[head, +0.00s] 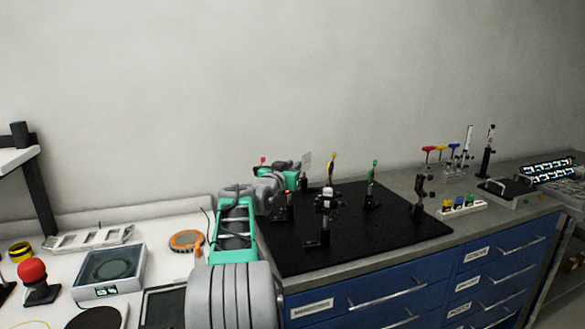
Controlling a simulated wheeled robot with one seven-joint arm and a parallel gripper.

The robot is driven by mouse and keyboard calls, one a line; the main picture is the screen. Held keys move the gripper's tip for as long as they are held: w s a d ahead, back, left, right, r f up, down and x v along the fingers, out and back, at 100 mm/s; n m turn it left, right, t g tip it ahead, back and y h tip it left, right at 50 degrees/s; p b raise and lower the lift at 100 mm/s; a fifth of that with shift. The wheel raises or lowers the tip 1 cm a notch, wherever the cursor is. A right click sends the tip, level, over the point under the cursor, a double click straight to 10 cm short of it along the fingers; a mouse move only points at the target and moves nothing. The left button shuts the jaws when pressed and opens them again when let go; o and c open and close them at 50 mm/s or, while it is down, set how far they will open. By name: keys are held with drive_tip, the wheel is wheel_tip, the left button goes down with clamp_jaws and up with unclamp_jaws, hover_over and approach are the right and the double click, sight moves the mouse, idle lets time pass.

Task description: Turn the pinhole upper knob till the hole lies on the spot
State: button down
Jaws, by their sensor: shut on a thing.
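My gripper (301,179) is at the far left part of the black breadboard (400,238), at the end of my teal and grey arm. It is small in the head view and its fingers are hard to make out. It is shut on what looks like the pinhole upper knob, which is too small and covered to see clearly. A pale upright plate (307,160) stands right by the gripper. The hole and the light spot cannot be made out.
Posts with a yellow top (333,160) and a green top (373,180) stand on the breadboard. A dark mount (325,205) stands nearer the front. Coloured drivers (440,150) stand at the back right. A red button (33,273) is on the left bench.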

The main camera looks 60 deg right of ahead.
drive_tip(key=shift+d+t+b, duration=0.1)
drive_tip(key=shift+t+b, duration=0.2)
drive_tip(key=shift+b, duration=0.05)
drive_tip(key=shift+w+a+n+t+y+b, duration=0.15)
drive_tip(key=shift+n+t+y+b, duration=0.4)
drive_tip(key=shift+n+t, duration=0.65)
drive_tip(key=shift+w+n+t+y+b, duration=0.4)
drive_tip(key=shift+n+t+b, duration=0.35)
drive_tip(key=shift+t, duration=0.8)
drive_tip(key=shift+w+a+n+t+y+b, duration=0.1)
drive_tip(key=shift+n+t+y+b, duration=0.45)
drive_tip(key=shift+n+t, duration=0.65)
drive_tip(key=shift+w+t, duration=0.1)
drive_tip(key=shift+t, duration=0.25)
drive_tip(key=c, duration=1.4)
unclamp_jaws()
drive_tip(key=shift+o, duration=0.2)
drive_tip(key=shift+r, duration=0.1)
